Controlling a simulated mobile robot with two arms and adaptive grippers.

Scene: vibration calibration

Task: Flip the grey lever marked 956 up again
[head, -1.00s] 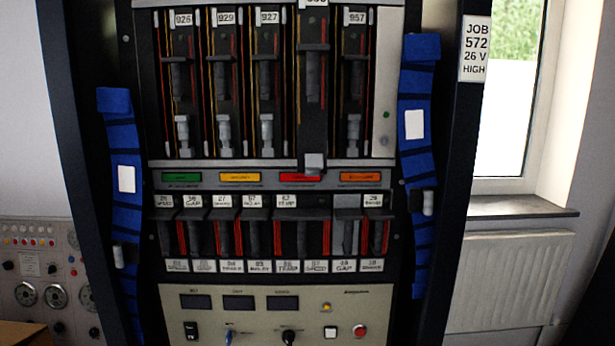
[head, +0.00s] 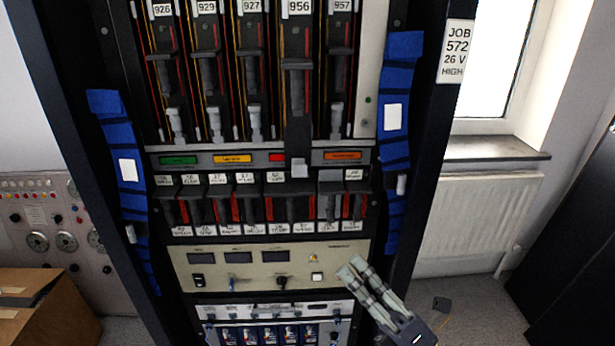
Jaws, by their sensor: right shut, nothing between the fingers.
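The module marked 956 (head: 297,72) is in the upper row of the rack, between 927 and 957. It stands out further than its neighbours. Its grey lever (head: 300,168) sticks out at the module's lower end, folded down in front of the coloured label strip. The neighbouring modules' grey levers stand upright. My right gripper (head: 352,270) is at the lower right, in front of the beige control panel. It is shut and empty, below and to the right of the lever, well apart from it. My left gripper is not in view.
Blue strap-like strips with white tags run down both rack sides, one at the left (head: 126,170) and one at the right (head: 394,117). Small modules (head: 242,205) fill the row below. A cardboard box (head: 45,310) stands at the lower left. Floor shows at the lower right.

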